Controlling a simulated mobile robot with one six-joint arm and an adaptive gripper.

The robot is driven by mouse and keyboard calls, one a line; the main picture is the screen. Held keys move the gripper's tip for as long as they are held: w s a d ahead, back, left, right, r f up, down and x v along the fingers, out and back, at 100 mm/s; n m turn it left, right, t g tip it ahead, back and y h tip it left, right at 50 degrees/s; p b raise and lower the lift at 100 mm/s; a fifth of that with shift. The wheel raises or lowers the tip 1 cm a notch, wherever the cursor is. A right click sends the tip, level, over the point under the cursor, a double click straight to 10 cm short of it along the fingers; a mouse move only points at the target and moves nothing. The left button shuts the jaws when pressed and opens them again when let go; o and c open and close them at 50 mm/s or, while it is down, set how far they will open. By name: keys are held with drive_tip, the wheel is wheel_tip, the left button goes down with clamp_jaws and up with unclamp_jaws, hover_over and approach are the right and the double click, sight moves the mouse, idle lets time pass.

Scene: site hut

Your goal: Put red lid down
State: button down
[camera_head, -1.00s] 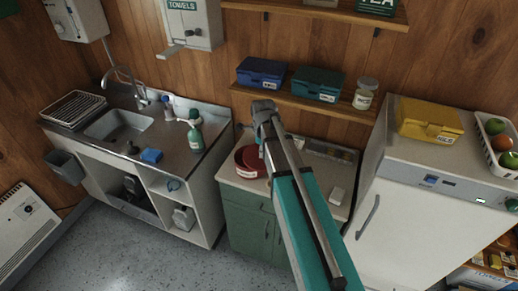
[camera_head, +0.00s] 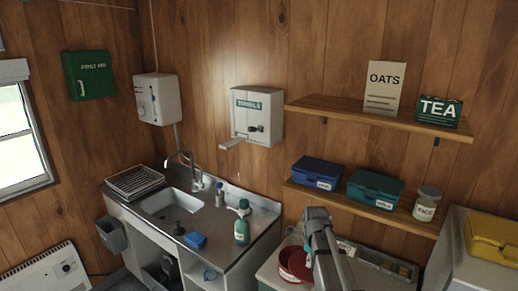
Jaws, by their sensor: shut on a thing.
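A round red thing (camera_head: 291,264) shows low in the head view, on or just above the worktop left of my arm. I cannot tell whether it is the red lid, a red pot, or one over the other. My raised arm stands in front of its right side. My gripper is hidden behind the arm, so its fingers and their hold on the lid do not show.
A wall shelf above the worktop holds a blue box (camera_head: 316,173), a teal box (camera_head: 374,188) and a jar (camera_head: 426,203). A yellow box (camera_head: 492,238) is at right.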

sight(308, 272)
drive_tip(key=shift+f+b, duration=2.85)
drive_tip(key=shift+f, duration=0.45)
drive_tip(key=shift+a, duration=0.1)
